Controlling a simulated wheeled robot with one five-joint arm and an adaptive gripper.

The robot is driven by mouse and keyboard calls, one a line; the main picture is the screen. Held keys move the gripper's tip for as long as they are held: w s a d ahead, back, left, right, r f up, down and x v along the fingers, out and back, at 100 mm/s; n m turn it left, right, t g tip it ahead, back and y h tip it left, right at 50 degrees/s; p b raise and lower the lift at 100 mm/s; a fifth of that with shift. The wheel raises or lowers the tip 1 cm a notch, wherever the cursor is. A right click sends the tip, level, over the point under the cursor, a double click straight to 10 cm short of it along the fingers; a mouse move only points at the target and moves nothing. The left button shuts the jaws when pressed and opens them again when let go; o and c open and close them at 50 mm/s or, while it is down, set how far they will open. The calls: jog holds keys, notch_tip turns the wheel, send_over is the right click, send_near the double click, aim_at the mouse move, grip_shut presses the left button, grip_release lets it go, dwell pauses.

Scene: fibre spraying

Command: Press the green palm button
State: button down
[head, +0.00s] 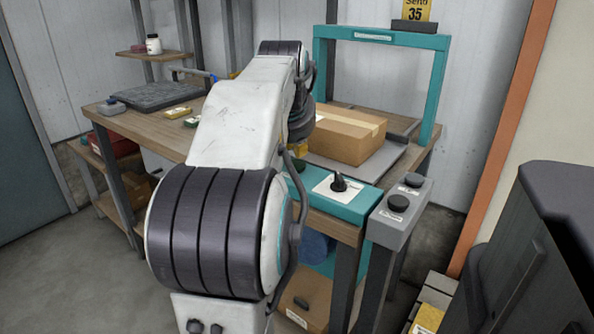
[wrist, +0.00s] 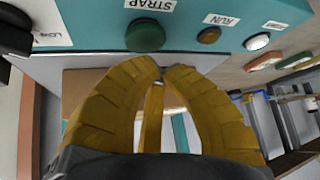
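The green palm button (wrist: 145,35) shows in the wrist view on a teal panel (wrist: 90,22), next to a label reading STRAP. In the head view a bit of green (head: 299,165) shows on the panel beside my arm; the rest there is hidden. My gripper (wrist: 164,72) has yellow fingers with their tips drawn together and nothing seen between them. In the wrist picture the tips lie just below and slightly right of the green button. They look apart from it, though the exact gap cannot be told. In the head view my arm mostly hides the gripper.
An amber button (wrist: 208,36) by a RUN label and a white button (wrist: 257,41) sit beside the green one. A black knob (head: 338,184) and a grey box with two black buttons (head: 383,228) stand right. A carton (head: 345,142) lies before a teal arch (head: 437,85).

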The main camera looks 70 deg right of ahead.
aim_at(295, 160)
jog(key=shift+f, duration=0.25)
dwell(1.4)
jog(key=shift+f, duration=0.2)
jog(key=shift+f+b, duration=0.45)
jog(key=shift+b, duration=0.1)
dwell(1.0)
jog(key=shift+r, duration=0.2)
jog(key=shift+r+p, duration=0.7)
jog(key=shift+p, duration=0.25)
notch_tip(295, 160, up, 5)
jog(key=p, duration=0.5)
